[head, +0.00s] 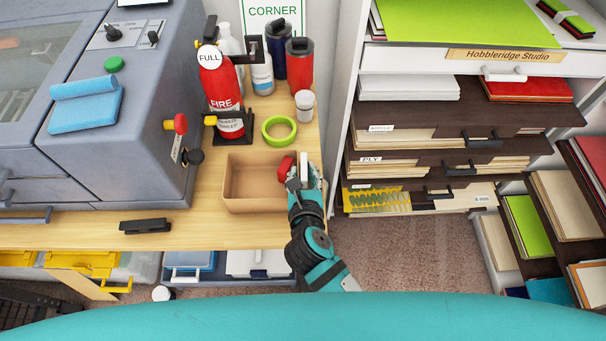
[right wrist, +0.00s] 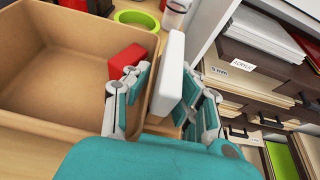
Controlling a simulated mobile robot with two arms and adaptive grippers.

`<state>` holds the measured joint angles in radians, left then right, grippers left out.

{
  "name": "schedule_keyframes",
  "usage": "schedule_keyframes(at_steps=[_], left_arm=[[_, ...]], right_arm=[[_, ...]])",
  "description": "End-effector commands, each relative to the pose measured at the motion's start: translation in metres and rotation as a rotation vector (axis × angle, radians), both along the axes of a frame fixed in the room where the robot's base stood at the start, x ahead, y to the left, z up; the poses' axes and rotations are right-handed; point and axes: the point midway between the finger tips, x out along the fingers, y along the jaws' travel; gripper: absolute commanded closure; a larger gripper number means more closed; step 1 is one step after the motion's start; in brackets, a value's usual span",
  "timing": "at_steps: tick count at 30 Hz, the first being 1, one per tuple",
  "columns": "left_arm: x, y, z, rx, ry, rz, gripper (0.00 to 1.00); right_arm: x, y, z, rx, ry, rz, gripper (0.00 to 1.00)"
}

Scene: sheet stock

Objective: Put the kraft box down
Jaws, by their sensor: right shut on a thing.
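The kraft box (head: 250,190) is a light brown, open, empty tray-like box over the wooden worktop, near its front right corner. It looks level; I cannot tell whether its base touches the wood. My right gripper (head: 296,170) is at its right end, shut on the right wall. In the right wrist view the box (right wrist: 60,75) fills the left side. The gripper (right wrist: 152,75) there has a red finger end inside the wall and a white one outside. My left gripper is not in view.
The worktop (head: 180,232) has a black handle-like piece (head: 145,226) at the front left. A grey machine (head: 130,150) is left; drawers (head: 430,140) stand right.

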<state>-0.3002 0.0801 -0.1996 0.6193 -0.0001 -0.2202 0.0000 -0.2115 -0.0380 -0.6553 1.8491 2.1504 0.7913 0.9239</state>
Motion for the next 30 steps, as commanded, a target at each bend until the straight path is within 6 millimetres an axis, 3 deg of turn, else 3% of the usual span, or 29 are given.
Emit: schedule_keyframes(at_steps=[1,2,7,17,23,30], left_arm=[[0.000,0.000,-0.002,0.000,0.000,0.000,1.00],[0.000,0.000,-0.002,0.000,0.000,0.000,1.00],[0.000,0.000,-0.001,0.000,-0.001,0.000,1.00],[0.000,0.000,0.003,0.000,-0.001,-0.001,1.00],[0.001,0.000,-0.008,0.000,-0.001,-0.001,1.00],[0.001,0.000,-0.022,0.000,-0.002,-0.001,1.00]], right_arm=[[0.000,0.000,-0.003,0.001,0.000,0.000,1.00],[0.000,0.000,-0.003,0.000,0.001,0.000,0.76],[0.000,0.000,-0.002,0.000,0.000,0.000,0.54],[0.000,0.000,0.003,0.000,0.000,0.000,0.54],[-0.029,0.000,0.009,0.004,0.002,-0.001,0.54],[-0.078,-0.001,0.028,0.002,0.004,0.000,0.54]])
